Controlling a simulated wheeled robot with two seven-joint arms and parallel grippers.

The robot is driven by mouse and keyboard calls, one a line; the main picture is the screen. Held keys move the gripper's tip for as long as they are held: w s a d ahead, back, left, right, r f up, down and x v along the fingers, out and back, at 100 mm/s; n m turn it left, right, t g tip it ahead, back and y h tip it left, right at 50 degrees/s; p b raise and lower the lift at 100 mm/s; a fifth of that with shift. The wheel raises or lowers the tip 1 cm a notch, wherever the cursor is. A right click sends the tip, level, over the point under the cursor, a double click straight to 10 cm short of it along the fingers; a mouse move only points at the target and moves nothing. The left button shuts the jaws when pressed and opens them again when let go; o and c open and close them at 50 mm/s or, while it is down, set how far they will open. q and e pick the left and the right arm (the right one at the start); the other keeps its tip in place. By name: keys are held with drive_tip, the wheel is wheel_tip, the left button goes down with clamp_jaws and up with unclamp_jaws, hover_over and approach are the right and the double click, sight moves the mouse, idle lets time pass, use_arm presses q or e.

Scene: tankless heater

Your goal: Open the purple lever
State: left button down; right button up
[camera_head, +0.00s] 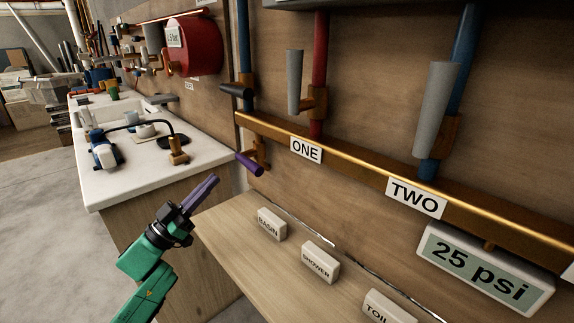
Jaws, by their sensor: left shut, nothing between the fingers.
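The purple lever (249,164) sticks out from a brass valve at the left end of the horizontal copper pipe, just above the wooden shelf. It points left and slightly up, with its tip free. My left gripper (212,180) is shut and empty. In the picture it is a little below and left of the lever, over the gap between the white counter and the shelf, with its fingers pointing up and right. A gap shows between the fingertips and the lever. My right gripper is not in view.
A black lever (236,90) is above the purple one. Grey levers (295,82) hang at ONE and TWO. Labelled blocks (272,224) stand on the wooden shelf (235,234). A white counter (110,187) with a blue pump (105,152) is at left.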

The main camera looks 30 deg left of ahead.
use_arm(q)
drive_tip(key=w+d+r+m+h+p, duration=0.1)
drive_tip(key=w+d+r, duration=0.3)
drive_tip(key=w+r, duration=0.3)
drive_tip(key=shift+g, duration=0.3)
drive_tip(key=f, duration=0.1)
drive_tip(key=w+f, duration=0.1)
drive_tip(key=f, duration=0.3)
drive_tip(key=shift+w+a, duration=0.15)
drive_tip(key=shift+w, duration=0.1)
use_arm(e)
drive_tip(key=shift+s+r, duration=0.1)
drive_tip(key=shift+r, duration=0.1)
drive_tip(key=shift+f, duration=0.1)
use_arm(q)
drive_tip(key=shift+f+m+h+b, duration=0.2)
drive_tip(key=shift+m+h+b, duration=0.1)
drive_tip(key=shift+m+h, duration=0.2)
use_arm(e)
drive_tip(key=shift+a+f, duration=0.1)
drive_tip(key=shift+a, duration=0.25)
